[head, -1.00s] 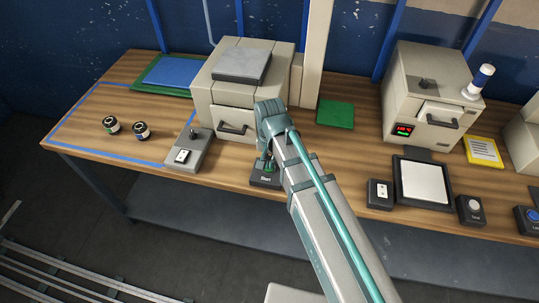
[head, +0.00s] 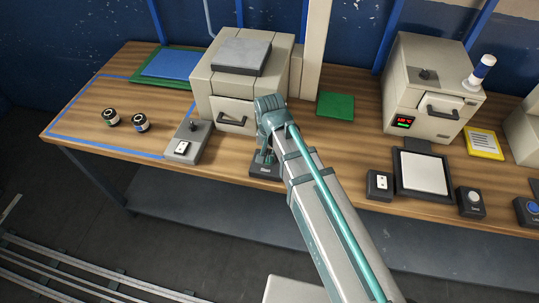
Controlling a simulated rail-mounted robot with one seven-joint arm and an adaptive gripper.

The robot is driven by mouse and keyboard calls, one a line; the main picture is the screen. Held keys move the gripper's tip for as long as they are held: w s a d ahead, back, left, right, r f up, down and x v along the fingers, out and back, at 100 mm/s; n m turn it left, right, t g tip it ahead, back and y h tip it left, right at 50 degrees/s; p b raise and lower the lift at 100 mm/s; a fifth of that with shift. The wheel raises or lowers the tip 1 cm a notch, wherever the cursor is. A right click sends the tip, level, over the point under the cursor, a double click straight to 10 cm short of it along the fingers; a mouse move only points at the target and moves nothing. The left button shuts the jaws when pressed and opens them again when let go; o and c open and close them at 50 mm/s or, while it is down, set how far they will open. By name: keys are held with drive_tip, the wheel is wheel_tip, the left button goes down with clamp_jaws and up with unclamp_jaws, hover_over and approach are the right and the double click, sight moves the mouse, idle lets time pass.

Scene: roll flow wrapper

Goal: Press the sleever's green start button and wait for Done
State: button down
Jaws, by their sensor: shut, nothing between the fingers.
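A small dark button box (head: 262,171) with a label, too blurred to read surely, sits at the bench's front edge. Behind it stands a beige machine (head: 222,108) with a grey top plate and a front handle. My gripper (head: 267,158) points down at the box, over its top. It is shut with nothing in it. The fingers and arm hide most of the box top, and the green button cannot be made out clearly. Whether the fingertips touch or press it cannot be told. No Done sign is readable.
A grey switch box (head: 184,149) stands left of the button box, with two small jars (head: 140,123) further left. A green pad (head: 336,105) lies behind my arm. At right are a beige oven-like machine (head: 412,75) with a lit display, a framed pad (head: 422,173) and more button boxes (head: 470,201).

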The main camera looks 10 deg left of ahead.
drive_tip(key=shift+d+r+p, duration=0.1)
drive_tip(key=shift+r+p, duration=0.15)
drive_tip(key=shift+p, duration=0.25)
wheel_tip(320, 180, up, 14)
drive_tip(key=shift+f+b, duration=0.25)
drive_tip(key=shift+b, duration=0.15)
drive_tip(key=shift+f, duration=0.1)
idle(0.5)
